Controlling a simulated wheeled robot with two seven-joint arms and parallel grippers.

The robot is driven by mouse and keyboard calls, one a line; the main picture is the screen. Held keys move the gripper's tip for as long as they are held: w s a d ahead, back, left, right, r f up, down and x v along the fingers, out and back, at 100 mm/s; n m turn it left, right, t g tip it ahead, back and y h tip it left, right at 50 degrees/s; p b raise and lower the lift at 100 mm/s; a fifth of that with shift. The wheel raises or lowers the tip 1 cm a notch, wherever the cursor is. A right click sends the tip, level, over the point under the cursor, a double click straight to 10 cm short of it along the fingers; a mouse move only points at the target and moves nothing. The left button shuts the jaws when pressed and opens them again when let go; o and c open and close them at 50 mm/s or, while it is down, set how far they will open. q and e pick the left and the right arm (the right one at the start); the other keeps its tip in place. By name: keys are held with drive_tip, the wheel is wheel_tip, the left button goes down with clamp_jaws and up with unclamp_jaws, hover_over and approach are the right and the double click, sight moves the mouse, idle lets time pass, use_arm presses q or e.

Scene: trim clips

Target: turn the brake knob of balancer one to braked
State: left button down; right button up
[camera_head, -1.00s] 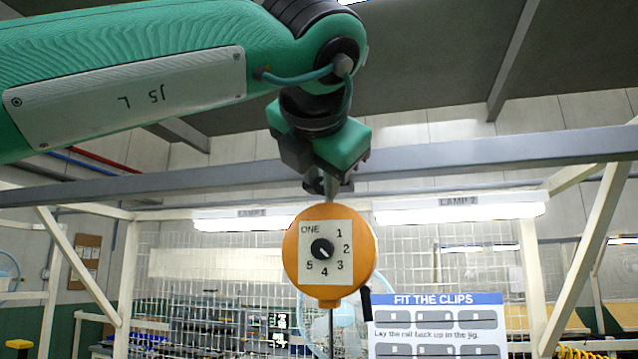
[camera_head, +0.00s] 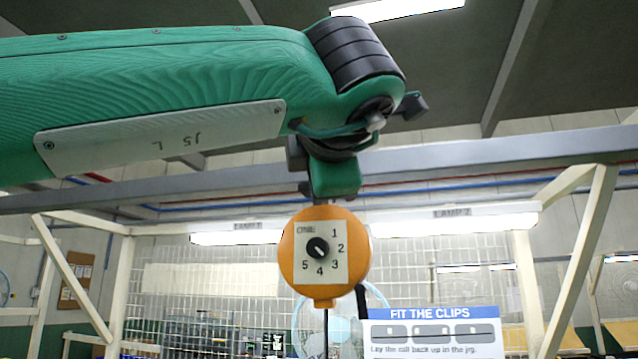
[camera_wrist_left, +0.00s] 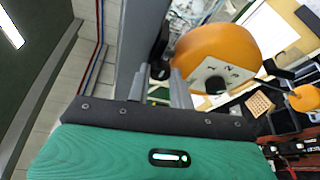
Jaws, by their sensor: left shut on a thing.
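Balancer one (camera_head: 295,265) is a round orange housing hanging below the grey rail, with a white dial plate marked ONE and 1 to 5. Its black dial pointer (camera_head: 318,248) points to the lower right. My left gripper (camera_head: 318,198) is just above the housing; its fingertips are hard to make out there. In the left wrist view the two grey fingers (camera_wrist_left: 158,78) reach to a black part (camera_wrist_left: 159,45) beside the orange housing (camera_wrist_left: 215,50), apparently the brake knob, and are shut on it. Its markings are hidden. My right gripper is not in view.
The grey rail (camera_head: 450,157) crosses close behind my left wrist. A FIT THE CLIPS sign (camera_head: 432,332) stands lower right. Another orange balancer (camera_wrist_left: 305,98) shows at the right of the left wrist view. Wire mesh stands behind; space in front of balancer one looks clear.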

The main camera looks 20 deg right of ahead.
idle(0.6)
use_arm(q)
drive_tip(key=c, duration=1.2)
unclamp_jaws()
drive_tip(key=shift+c, duration=0.2)
drive_tip(key=b+v, duration=0.5)
drive_tip(key=v, duration=0.8)
drive_tip(key=shift+s, duration=0.4)
